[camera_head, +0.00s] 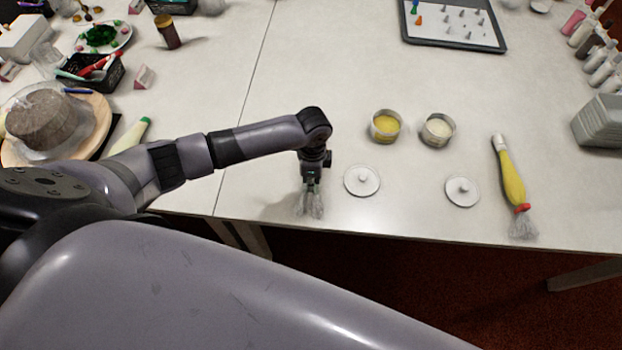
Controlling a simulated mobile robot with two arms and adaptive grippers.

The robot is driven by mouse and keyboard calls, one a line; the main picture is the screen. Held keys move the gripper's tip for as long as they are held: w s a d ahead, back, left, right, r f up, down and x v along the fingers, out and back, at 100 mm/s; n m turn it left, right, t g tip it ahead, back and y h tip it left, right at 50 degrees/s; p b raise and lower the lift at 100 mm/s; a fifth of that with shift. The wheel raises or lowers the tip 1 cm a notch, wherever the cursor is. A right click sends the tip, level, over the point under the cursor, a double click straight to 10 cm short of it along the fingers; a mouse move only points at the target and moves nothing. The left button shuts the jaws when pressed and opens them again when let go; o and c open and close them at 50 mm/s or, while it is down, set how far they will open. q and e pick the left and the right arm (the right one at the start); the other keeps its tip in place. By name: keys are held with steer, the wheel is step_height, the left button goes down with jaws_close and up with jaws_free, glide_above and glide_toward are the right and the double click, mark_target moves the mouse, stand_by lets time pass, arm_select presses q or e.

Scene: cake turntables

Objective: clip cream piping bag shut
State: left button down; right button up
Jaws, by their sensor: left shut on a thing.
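My left gripper (312,183) points down near the table's front edge. It is shut on a crumpled clear plastic piece (312,207), which looks like the tail of a piping bag; my arm and gripper hide whatever lies above it. A yellow piping bag (512,180) lies at the right with a red clip (522,208) around its gathered end and a clear frilled tail. A cream-coloured bag or tube (132,136) with a green end lies at the left, partly behind my left arm. I cannot tell whether it is a piping bag. My right gripper is out of view.
Two open tubs (386,126) (437,130) and two white lids (362,180) (462,191) lie between my left gripper and the yellow bag. A nozzle tray (455,45) lies at the back. The middle back table is clear.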

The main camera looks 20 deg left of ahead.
arm_select(q)
steer(key=c, duration=1.5)
jaws_free()
steer(key=shift+c, duration=0.2)
steer(key=shift+r, duration=0.1)
step_height(320, 180, up, 6)
steer(key=p, duration=0.7)
